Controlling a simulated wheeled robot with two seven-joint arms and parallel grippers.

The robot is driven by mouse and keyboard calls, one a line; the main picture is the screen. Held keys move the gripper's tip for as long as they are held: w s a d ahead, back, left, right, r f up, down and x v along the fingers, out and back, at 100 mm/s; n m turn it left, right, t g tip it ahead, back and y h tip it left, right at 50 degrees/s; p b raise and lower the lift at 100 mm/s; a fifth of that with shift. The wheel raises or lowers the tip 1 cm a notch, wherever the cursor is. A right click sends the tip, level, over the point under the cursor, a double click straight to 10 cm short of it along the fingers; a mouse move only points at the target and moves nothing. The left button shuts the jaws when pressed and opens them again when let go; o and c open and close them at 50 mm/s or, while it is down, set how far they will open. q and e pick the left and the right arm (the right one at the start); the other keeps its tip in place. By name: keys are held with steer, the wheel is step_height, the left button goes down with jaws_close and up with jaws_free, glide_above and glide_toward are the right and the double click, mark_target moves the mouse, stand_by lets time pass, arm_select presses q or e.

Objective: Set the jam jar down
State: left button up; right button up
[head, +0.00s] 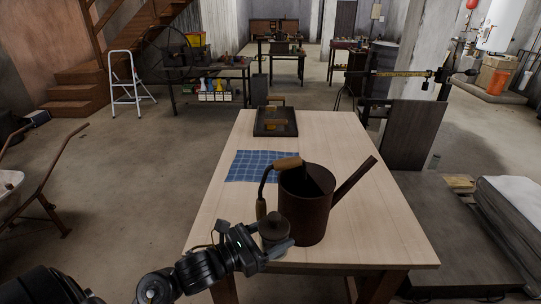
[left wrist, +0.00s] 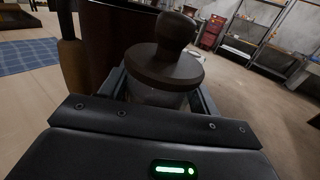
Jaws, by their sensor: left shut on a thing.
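The jam jar (head: 274,229) has a dark brown lid with a knob. My left gripper (head: 270,247) is shut around it at the near edge of the wooden table (head: 215,215). In the left wrist view the lid (left wrist: 164,68) stands above the jaws (left wrist: 155,100), with a little of the glassy body showing below it. The jar looks upright. Whether its base touches the table is hidden by the gripper. My right gripper is not in view.
A dark brown watering can (head: 303,212) stands close beside the jar, its spout pointing right. A blue checked cloth (head: 250,166) lies behind it. A dark tray (head: 275,124) sits at the far end. The table's left and right sides are bare. A beam scale's platform (head: 450,235) is right.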

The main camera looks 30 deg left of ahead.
arm_select(q)
steer(key=shift+a, duration=0.2)
steer(key=shift+s+a+r, duration=0.1)
steer(key=shift+r, duration=0.05)
step_height(320, 180, up, 16)
steer(key=p, duration=1.6)
steer(key=shift+r, duration=0.25)
steer(key=shift+f, duration=0.25)
